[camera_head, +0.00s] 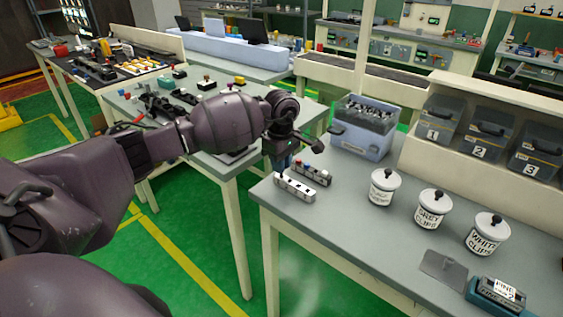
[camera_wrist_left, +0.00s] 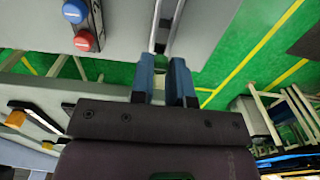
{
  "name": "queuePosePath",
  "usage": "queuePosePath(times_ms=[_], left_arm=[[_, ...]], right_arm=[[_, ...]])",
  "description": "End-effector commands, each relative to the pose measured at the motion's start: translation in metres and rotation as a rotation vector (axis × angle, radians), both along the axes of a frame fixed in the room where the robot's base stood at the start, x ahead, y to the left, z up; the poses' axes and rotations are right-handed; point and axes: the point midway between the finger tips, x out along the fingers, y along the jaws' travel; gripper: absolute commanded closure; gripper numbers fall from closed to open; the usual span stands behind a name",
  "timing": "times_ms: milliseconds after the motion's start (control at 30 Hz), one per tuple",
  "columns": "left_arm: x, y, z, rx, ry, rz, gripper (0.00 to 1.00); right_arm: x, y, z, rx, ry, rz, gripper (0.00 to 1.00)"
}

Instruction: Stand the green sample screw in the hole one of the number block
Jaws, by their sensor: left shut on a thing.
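My left gripper (camera_head: 283,166) is above the left end of a light block (camera_head: 295,188) with dark marks along its side, near the table's front edge. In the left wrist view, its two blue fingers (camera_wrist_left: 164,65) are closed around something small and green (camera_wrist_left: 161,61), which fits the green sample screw. Its shaft is hidden, and I cannot tell whether its lower end touches the block. Just behind lies a similar block (camera_head: 315,174); in the wrist view it carries a blue screw (camera_wrist_left: 74,11) and a red screw (camera_wrist_left: 84,41), with a number beside them. My right gripper is not in view.
A clear bin (camera_head: 362,128) of dark parts stands behind the blocks. To the right are several white lidded jars (camera_head: 384,187), a grey plate (camera_head: 443,265) and a teal box (camera_head: 497,293). Numbered bins (camera_head: 440,121) line the back. Tabletop between blocks and jars is free.

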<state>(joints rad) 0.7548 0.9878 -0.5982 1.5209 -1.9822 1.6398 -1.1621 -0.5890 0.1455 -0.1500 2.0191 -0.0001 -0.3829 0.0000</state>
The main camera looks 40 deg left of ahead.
Motion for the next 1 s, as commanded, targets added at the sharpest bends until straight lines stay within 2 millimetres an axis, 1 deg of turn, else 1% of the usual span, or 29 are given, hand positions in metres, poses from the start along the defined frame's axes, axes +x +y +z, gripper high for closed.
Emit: queuePosePath(times_ms=[1000], left_arm=[[0.000,0.000,-0.017,0.001,0.001,0.000,1.00]], right_arm=[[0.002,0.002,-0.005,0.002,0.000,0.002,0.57]])
